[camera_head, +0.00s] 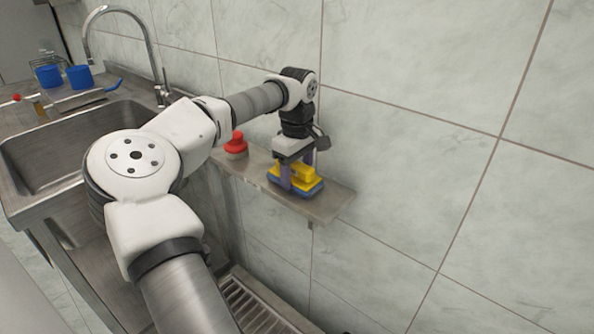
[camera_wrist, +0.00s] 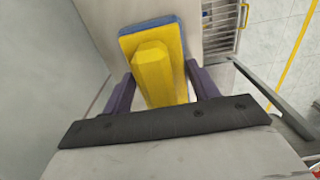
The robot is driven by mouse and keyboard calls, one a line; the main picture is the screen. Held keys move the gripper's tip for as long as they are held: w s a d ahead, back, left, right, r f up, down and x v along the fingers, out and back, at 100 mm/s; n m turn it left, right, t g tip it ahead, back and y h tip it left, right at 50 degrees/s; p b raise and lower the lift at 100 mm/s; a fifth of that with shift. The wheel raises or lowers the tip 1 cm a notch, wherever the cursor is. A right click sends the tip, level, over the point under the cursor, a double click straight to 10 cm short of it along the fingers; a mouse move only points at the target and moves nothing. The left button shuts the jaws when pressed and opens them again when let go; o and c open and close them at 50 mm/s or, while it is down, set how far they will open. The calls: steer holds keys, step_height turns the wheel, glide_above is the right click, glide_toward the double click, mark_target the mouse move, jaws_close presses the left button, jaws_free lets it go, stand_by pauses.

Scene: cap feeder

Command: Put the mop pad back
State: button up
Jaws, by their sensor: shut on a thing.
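The mop pad (camera_head: 303,180) is a yellow block with a raised yellow grip and a blue underside. In the head view it is at the right part of the metal wall shelf (camera_head: 328,203), flat side down. My gripper (camera_head: 298,182) points down over it, with its purple fingers at the grip. The wrist view shows the pad (camera_wrist: 155,65) with its yellow grip between the two fingers of my gripper (camera_wrist: 158,88), which is shut on it. The pad's underside is hidden, so I cannot tell whether it touches the shelf.
A red-topped object (camera_head: 236,145) stands on the shelf to the left. A metal sink (camera_head: 75,140) with a tall faucet (camera_head: 135,15) is at the left, with blue cups (camera_head: 78,78) behind it. A floor grate (camera_head: 250,305) lies below. The tiled wall (camera_head: 440,130) is close behind the shelf.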

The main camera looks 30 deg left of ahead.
mark_target(297, 163)
steer(key=o, duration=1)
step_height(297, 163, up, 12)
steer(key=shift+r, duration=0.1)
stand_by(0.5)
